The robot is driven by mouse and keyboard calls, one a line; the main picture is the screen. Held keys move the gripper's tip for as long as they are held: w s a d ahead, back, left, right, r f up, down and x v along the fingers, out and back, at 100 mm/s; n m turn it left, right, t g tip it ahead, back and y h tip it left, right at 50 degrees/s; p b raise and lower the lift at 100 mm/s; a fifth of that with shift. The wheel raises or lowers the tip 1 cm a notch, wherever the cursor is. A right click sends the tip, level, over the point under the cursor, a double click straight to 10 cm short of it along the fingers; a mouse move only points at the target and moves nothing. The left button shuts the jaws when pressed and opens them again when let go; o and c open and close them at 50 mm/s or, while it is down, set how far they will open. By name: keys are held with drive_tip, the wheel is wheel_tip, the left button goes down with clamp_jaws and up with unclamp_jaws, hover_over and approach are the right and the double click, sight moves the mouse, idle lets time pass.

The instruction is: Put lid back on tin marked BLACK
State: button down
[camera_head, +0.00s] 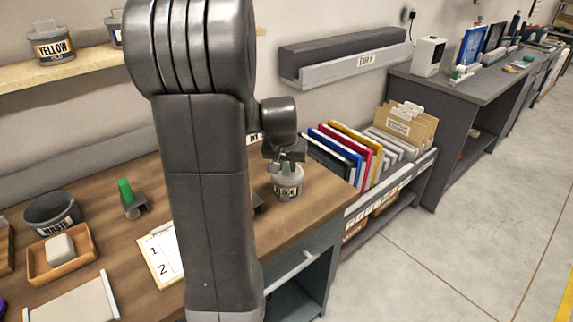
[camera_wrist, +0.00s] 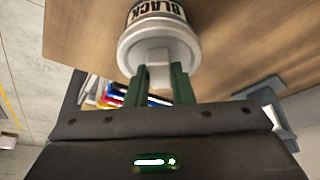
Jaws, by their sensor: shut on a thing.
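The tin marked BLACK (camera_head: 288,188) stands upright on the wooden bench near its right end. Its label also shows upside down in the wrist view (camera_wrist: 158,10). The pale grey lid (camera_wrist: 130,52) is at the tin's top end, lined up with it. I cannot tell whether it is fully seated. My gripper (camera_wrist: 160,75) has its two green fingers shut on the lid's square knob. In the head view my gripper (camera_head: 286,163) is directly above the tin, pointing down.
A rack of coloured folders (camera_head: 350,150) stands just right of the bench. On the left are a waste pot (camera_head: 52,213), a wooden tray (camera_head: 80,245), a green-handled tool (camera_head: 127,195) and a numbered card (camera_head: 162,258). A YELLOW tin (camera_head: 52,46) is on the shelf. My arm hides the bench's middle.

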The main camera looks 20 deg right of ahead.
idle(0.3)
drive_tip(key=c, duration=0.7)
unclamp_jaws()
drive_tip(key=shift+r+p, duration=2.4)
drive_tip(key=shift+r, duration=1.1)
drive_tip(key=shift+c, duration=0.2)
clamp_jaws()
